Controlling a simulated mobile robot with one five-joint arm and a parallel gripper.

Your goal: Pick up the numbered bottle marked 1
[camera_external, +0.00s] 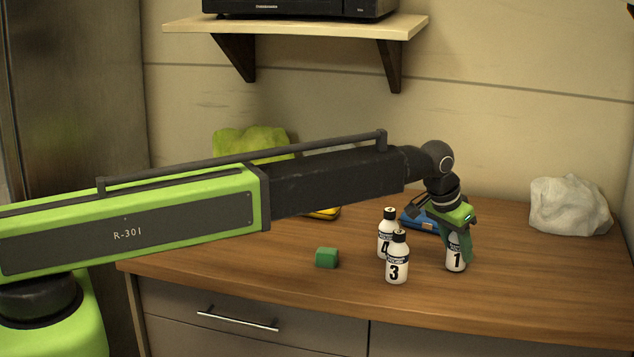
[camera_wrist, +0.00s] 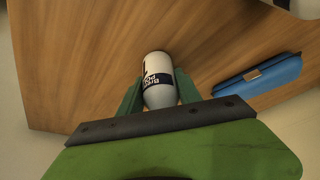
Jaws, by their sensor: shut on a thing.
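The white bottle marked 1 (camera_external: 456,261) is at the right of the group of bottles on the wooden counter, upright, with its lower part showing below my gripper (camera_external: 457,245). My gripper points down and is shut on this bottle, one finger on each side. In the wrist view the white bottle (camera_wrist: 158,72) with a black label band lies between the green fingers of my gripper (camera_wrist: 158,97). The bottle's top is hidden by the gripper. I cannot tell whether its base touches the counter.
Bottle 3 (camera_external: 397,262) and bottle 4 (camera_external: 386,235) stand close by on the left. A green block (camera_external: 327,257) lies farther left. A blue case (camera_external: 420,222), also in the wrist view (camera_wrist: 262,76), lies behind. A crumpled white bag (camera_external: 570,206) sits at right. The front right counter (camera_external: 540,285) is clear.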

